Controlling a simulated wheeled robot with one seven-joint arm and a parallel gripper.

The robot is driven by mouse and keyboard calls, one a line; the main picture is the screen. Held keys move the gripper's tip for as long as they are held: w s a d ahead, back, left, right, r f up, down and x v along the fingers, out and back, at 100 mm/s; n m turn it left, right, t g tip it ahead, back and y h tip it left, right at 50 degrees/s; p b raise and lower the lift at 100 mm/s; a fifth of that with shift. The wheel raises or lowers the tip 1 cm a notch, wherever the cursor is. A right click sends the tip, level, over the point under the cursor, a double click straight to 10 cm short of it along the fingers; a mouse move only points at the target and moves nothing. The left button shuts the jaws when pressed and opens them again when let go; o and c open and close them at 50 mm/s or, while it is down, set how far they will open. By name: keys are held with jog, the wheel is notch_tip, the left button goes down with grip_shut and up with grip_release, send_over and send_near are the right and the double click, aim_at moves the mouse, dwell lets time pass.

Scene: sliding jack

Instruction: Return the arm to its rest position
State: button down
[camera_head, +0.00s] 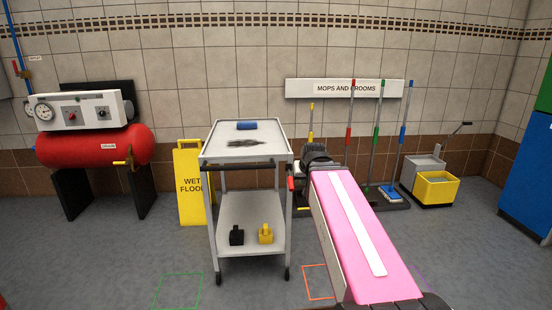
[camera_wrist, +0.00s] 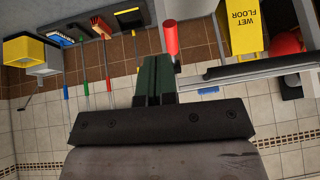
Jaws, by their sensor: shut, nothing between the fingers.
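My arm (camera_head: 355,230), pink with a white strip, reaches forward from the bottom right of the head view, beside the trolley's right side. Its dark far end (camera_head: 316,153) is near the trolley's top right corner; the fingers cannot be made out there. In the wrist view my gripper (camera_wrist: 154,62) shows two dark green fingers close together, shut and empty. A red grip (camera_wrist: 171,38) shows just right of the fingers, seemingly apart from them. It also shows at the trolley's right side in the head view (camera_head: 291,183).
The grey trolley (camera_head: 215,152) carries a blue cylinder (camera_head: 247,125) on top and black and yellow blocks below. A wet floor sign (camera_head: 190,185), red tank (camera_head: 95,147), mop rack (camera_head: 395,205), yellow bucket (camera_head: 437,188) and blue cabinet (camera_head: 528,180) stand around. Floor before the bucket is clear.

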jog(key=s+f+g, duration=0.3)
jog(key=s+f, duration=0.3)
jog(key=f, duration=0.6)
jog(key=s+f+g, duration=0.3)
jog(key=s+f, duration=0.3)
jog(key=f, duration=0.7)
jog(key=shift+s+a+f+g+h, duration=0.15)
jog(key=shift+s+f+g+h, duration=0.05)
jog(key=shift+s+g+h, duration=0.2)
